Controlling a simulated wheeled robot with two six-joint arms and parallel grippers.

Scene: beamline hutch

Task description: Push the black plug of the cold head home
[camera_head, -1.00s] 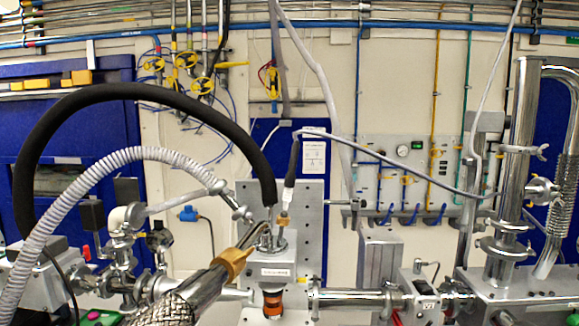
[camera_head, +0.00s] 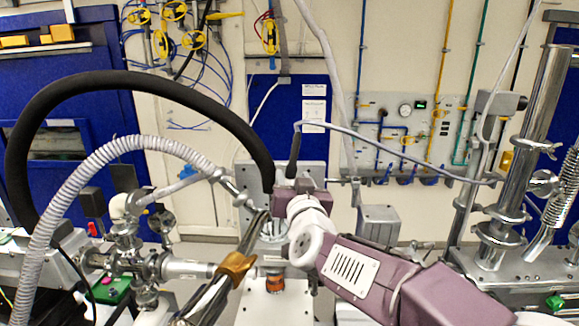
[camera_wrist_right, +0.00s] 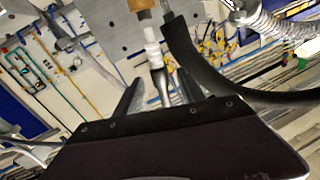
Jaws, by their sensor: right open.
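The black plug (camera_head: 294,155) of the cold head stands upright on its grey cable in the head view, and my right gripper hides its lower end. In the right wrist view the plug's white front part (camera_wrist_right: 152,42) points at a brass-coloured fitting (camera_wrist_right: 139,5); I cannot tell how deep it sits. My right gripper (camera_head: 297,184) is at the plug. In the wrist view its open fingers (camera_wrist_right: 157,90) lie on either side of the plug's body. The cold head (camera_head: 273,232) is partly hidden behind my right arm. My left gripper is not in view.
A thick black hose (camera_head: 140,82) arches down close beside the plug. A ribbed grey hose (camera_head: 75,200) and a metal line with a brass collar (camera_head: 236,268) lie to the left. Steel vacuum pipes (camera_head: 530,150) stand at the right.

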